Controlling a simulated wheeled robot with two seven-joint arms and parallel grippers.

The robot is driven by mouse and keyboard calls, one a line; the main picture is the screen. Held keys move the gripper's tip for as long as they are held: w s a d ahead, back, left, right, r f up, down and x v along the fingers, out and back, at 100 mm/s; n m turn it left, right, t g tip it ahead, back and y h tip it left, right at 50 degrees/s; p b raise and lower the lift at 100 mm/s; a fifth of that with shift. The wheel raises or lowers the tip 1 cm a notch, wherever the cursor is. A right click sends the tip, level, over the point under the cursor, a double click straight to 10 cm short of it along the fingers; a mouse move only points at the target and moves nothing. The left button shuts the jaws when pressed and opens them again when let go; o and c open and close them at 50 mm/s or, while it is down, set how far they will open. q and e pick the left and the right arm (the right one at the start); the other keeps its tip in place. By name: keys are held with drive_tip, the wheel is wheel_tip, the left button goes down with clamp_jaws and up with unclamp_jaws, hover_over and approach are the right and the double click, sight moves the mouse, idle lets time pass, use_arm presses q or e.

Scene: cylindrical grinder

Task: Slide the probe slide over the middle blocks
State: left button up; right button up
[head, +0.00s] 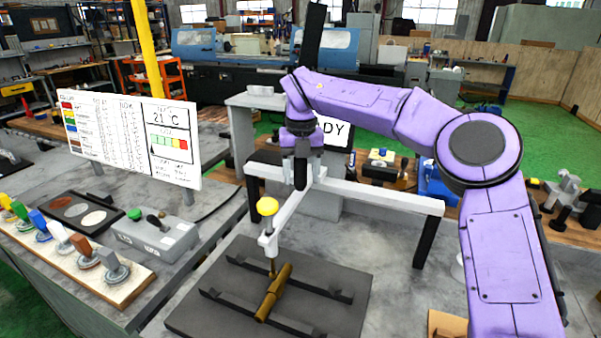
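The probe slide (289,209) is a pale arm on a light crossbar (390,199). It carries a yellow ball knob (268,206) near its front end, and a thin probe points down from that end. Below it, a brass cylinder (275,291) lies across dark rail-like blocks (312,283) on a dark plate (215,312). The probe tip appears close to the cylinder; contact is unclear. My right gripper (301,180) points down near the crossbar, behind and right of the knob and apart from it. Its fingers overlap in this view, so their opening is unclear. My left gripper is out of view.
A grey control box (155,238) with a green button and a row of coloured-handled pieces (70,242) stand at the left. A white chart board (130,135) stands behind them. Dark legs (427,241) support the crossbar. A blue item (436,187) sits behind my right arm.

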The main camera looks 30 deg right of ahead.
drive_tip(key=shift+r, duration=0.1)
wheel_tip(320, 180, up, 10)
drive_tip(key=shift+r+p, duration=0.2)
drive_tip(key=shift+p, duration=0.4)
